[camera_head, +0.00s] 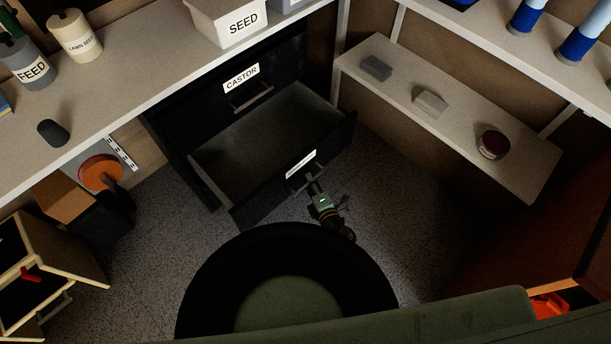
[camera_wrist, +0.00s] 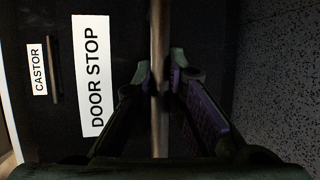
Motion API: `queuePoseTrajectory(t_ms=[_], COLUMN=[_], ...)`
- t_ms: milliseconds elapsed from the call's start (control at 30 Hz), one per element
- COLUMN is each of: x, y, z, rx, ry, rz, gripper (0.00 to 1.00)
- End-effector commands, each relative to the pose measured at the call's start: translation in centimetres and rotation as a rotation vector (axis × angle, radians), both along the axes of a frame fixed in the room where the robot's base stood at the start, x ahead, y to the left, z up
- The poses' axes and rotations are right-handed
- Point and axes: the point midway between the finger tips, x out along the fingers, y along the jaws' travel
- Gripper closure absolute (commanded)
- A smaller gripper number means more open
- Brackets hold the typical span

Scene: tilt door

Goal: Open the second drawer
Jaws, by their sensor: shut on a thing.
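A dark cabinet stands under the bench. Its top drawer (camera_head: 223,99), labelled CASTOR, is closed. The second drawer (camera_head: 297,185) below it is pulled far out, and its inside looks empty. In the wrist view its front carries a DOOR STOP label (camera_wrist: 91,75). My gripper (camera_head: 313,184) is at this drawer's front. In the wrist view my gripper (camera_wrist: 160,88) has its fingers on both sides of the bar handle (camera_wrist: 160,35), shut on it. The CASTOR label (camera_wrist: 38,69) shows farther left.
The bench (camera_head: 130,95) holds bottles and a SEED bin (camera_head: 226,20). A low shelf (camera_head: 460,130) with small items stands to the right of the open drawer. Speckled floor is free between drawer and shelf.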

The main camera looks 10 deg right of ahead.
Motion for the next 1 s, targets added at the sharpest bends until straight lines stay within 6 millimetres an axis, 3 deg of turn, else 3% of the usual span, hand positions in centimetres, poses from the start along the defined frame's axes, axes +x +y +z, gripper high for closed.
queuePoseTrajectory(t_ms=[467,500,700,800,1000], x=[-0.3,-0.3,-0.28,-0.27,-0.27], y=[-0.2,-0.2,-0.2,-0.21,-0.21], z=[0.02,0.02,0.02,0.02,0.02], rx=[-0.002,-0.002,-0.001,-0.001,0.0], ry=[0.0,0.0,0.0,0.0,0.0], rz=[0.001,0.001,0.0,0.0,0.0], gripper=[1.0,0.85,0.72,0.67,0.67])
